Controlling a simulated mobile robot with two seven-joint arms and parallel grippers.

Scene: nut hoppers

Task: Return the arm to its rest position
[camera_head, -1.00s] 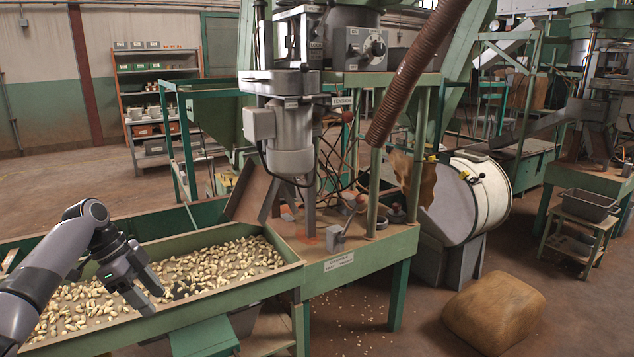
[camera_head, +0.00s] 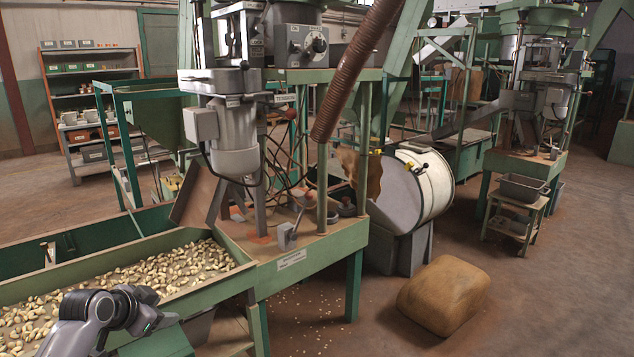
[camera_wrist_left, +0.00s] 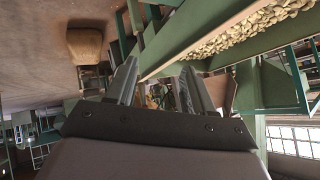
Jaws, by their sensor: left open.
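My left arm (camera_head: 80,325) comes in at the bottom left of the head view, bent low in front of the nut tray. My left gripper (camera_head: 160,321) is in front of the tray's near wall, partly hidden by its own wrist. In the left wrist view, the gripper's two fingers (camera_wrist_left: 158,82) stand apart with nothing between them. The long green tray (camera_head: 210,292) holds many pale nuts (camera_head: 140,272). Nuts also show at the top right of the wrist view (camera_wrist_left: 250,30). My right gripper is not in view.
A green machine stand (camera_head: 310,262) with a grey motor joins the tray's right end. A brown sack (camera_head: 445,295) lies on the floor to the right; it shows in the wrist view too (camera_wrist_left: 85,46). A white drum (camera_head: 425,185) stands behind. Floor is open around the sack.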

